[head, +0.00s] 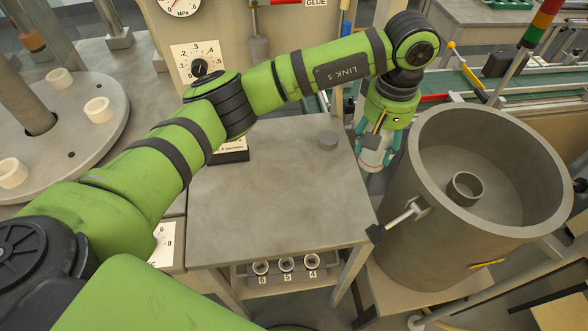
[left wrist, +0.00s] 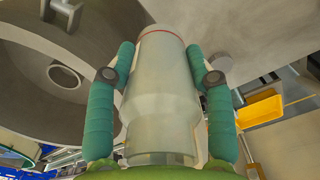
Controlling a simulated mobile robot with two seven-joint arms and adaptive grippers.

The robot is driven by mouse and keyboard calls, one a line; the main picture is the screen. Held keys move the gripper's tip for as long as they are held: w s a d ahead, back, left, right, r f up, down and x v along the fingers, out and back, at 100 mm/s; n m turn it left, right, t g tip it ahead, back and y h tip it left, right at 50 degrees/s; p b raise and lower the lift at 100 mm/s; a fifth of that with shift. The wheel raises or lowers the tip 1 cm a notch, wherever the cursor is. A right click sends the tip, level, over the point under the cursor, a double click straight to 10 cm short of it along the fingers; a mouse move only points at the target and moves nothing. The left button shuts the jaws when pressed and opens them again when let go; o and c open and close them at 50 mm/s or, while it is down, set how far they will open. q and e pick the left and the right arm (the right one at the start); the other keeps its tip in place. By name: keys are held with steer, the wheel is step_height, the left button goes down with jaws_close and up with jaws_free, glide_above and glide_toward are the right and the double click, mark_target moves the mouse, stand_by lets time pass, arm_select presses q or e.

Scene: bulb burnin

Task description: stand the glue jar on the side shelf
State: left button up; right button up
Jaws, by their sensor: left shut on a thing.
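My left gripper (head: 377,142) points down just beyond the right edge of the grey table (head: 265,205). Its teal fingers are shut on a pale, cloudy jar (head: 371,157), which I take for the glue jar. In the left wrist view the jar (left wrist: 160,95) sits between the two fingers, its narrower neck towards the palm and a red ring at its far end. It hangs roughly upright, left of the big grey drum. A GLUE sign (head: 316,3) shows at the top edge. I cannot tell which surface is the side shelf. My right gripper is not in view.
The open grey drum (head: 400,170), with a handle on its side, stands close to the right. A low rack (head: 290,280) with numbered sockets is under the table. A conveyor (head: 480,85) runs behind.

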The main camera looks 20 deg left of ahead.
arm_select(q)
steer(key=s+a+f+p, duration=0.2)
steer(key=a+f, duration=0.1)
steer(key=s+a+f+p, duration=0.2)
steer(key=s+f+p, duration=0.1)
steer(key=s+a+f+p, duration=0.2)
steer(key=s+a+f, duration=0.1)
steer(key=shift+s+a+f, duration=0.1)
steer(key=shift+a+f, duration=0.15)
steer(key=shift+a, duration=0.05)
steer(key=shift+f, duration=0.65)
steer(key=o, duration=1.5)
steer(key=shift+o, duration=0.2)
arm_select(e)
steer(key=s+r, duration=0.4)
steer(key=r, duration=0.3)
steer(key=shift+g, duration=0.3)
